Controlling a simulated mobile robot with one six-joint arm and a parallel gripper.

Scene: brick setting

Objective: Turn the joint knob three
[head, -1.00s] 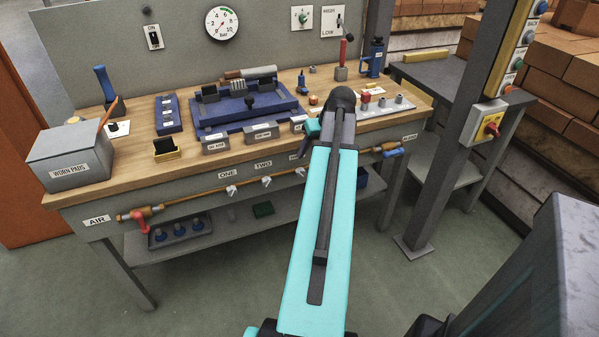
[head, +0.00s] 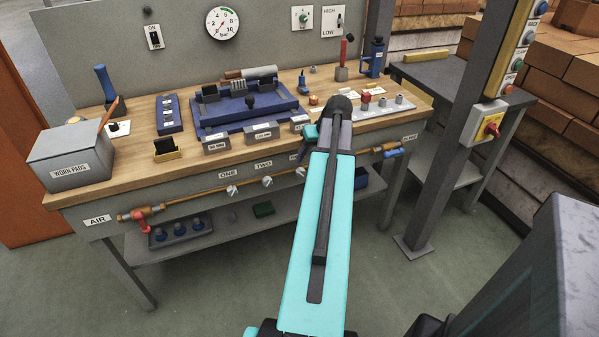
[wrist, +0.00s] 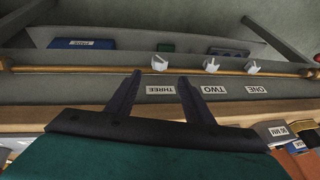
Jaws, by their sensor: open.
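A square plate with a small dark green round knob (head: 302,17) is on the back panel above the bench. Its markings are too small to read surely. My gripper (head: 303,150) is at the bench's front edge, well below and in front of that knob, partly hidden by my arm. In the wrist view, which is upside down, my gripper (wrist: 160,88) is open and empty. The label THREE (wrist: 174,90) shows between its fingers. A white tap handle (wrist: 159,63) on the brass pipe is just past the fingertips. The round knob is not in the wrist view.
Two more white taps (wrist: 211,65) sit along the pipe by TWO and ONE. The blue fixture (head: 245,112), labelled blocks (head: 216,144) and a grey worn pads box (head: 70,156) crowd the benchtop. A grey post (head: 440,170) stands to the right. A gauge (head: 222,22) and switches are on the panel.

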